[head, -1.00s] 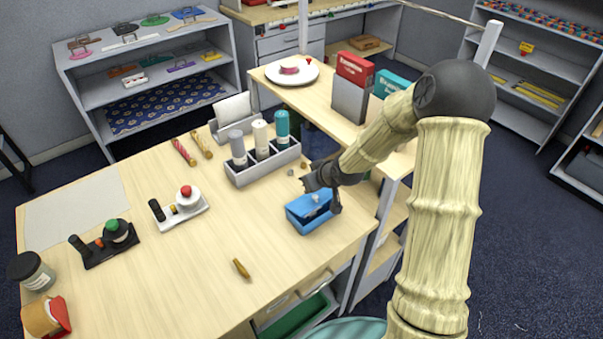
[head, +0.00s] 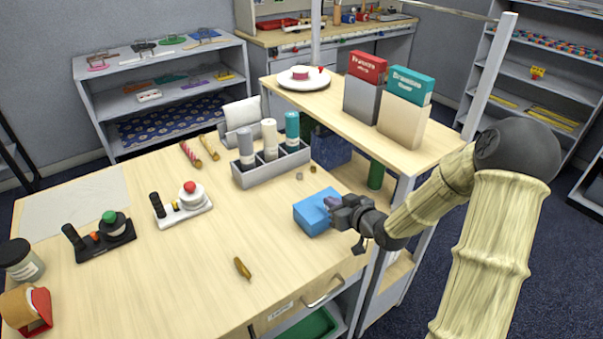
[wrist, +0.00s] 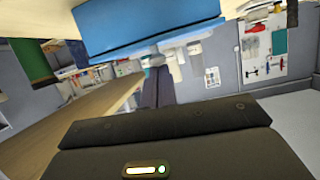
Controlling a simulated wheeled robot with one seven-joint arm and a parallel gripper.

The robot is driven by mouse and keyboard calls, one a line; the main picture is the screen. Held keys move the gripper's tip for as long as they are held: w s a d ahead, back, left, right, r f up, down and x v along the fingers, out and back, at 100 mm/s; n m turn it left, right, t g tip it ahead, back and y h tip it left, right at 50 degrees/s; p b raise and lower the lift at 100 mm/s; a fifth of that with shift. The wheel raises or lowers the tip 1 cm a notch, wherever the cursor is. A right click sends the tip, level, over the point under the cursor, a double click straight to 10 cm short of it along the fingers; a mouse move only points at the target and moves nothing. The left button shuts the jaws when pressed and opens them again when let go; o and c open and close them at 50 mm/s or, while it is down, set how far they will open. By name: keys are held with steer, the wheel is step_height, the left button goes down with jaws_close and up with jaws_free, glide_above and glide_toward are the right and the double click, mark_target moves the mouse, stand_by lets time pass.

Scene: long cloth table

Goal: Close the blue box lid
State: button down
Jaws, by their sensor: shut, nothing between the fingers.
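The blue box (head: 316,212) sits on the wooden table near its right end. Its lid is down in the head view, with a flat blue top and no open inside showing. My gripper (head: 333,203) is shut and empty at the right side of the box, at the height of the lid. I cannot tell whether the fingertips touch the lid.
A grey divided holder (head: 270,165) with several cylinders stands behind the box. A small brown object (head: 242,268) lies at the front left of it. Two small bits lie just behind the box. A higher shelf with boxes (head: 405,105) stands behind on the right.

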steer(key=shift+s+d+f+b, duration=0.2)
steer(key=shift+f, duration=0.3)
steer(key=shift+s+d+f+b, duration=0.15)
steer(key=shift+s+f+b, duration=0.05)
steer(key=shift+f, duration=0.25)
steer(key=shift+s+d, duration=0.1)
steer(key=shift+r+p, duration=0.6)
steer(key=shift+r, duration=0.2)
steer(key=shift+w, duration=0.2)
